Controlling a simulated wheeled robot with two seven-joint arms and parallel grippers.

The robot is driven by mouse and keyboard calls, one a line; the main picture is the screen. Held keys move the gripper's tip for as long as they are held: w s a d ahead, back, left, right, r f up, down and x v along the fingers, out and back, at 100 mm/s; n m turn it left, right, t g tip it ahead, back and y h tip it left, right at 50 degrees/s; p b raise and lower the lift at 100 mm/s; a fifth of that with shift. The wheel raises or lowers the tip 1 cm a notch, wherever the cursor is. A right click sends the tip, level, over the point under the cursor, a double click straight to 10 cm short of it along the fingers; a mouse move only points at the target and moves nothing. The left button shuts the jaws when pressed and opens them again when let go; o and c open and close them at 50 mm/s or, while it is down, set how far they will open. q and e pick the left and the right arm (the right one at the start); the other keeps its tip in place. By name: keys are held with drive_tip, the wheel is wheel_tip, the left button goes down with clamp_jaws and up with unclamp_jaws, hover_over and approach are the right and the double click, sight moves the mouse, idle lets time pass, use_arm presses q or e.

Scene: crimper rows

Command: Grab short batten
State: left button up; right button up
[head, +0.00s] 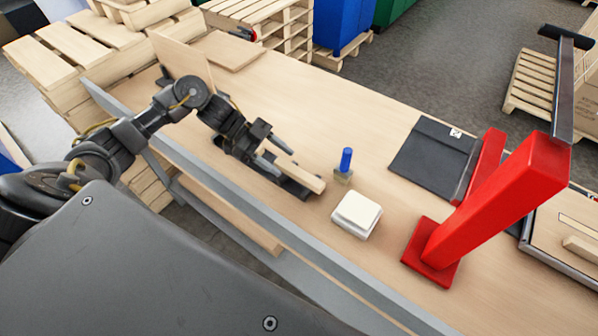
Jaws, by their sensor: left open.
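A short light-wood batten (304,176) lies just above or on the workbench, left of centre. My left gripper (290,172) reaches it from the left, with its dark fingers open on either side of the batten's near end. I cannot tell whether the fingers touch the wood. Part of the batten is hidden by the gripper. My right gripper is not in view.
A white block (356,213) and a small block with a blue handle (345,162) stand right of the batten. A red crimper press (490,200) with a long lever rises farther right. A dark pouch (433,158) lies behind. The bench (330,105) is clear at the back.

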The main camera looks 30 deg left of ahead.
sight(298, 172)
use_arm(q)
drive_tip(key=shift+d, duration=0.15)
drive_tip(key=p+x, duration=0.2)
drive_tip(key=x, duration=0.2)
drive_tip(key=shift+w+d+f, duration=0.15)
drive_tip(key=shift+d+f, duration=0.2)
drive_tip(key=shift+d, duration=0.05)
drive_tip(key=shift+a, duration=0.1)
drive_tip(key=shift+c, duration=0.5)
drive_tip(key=c, duration=1.1)
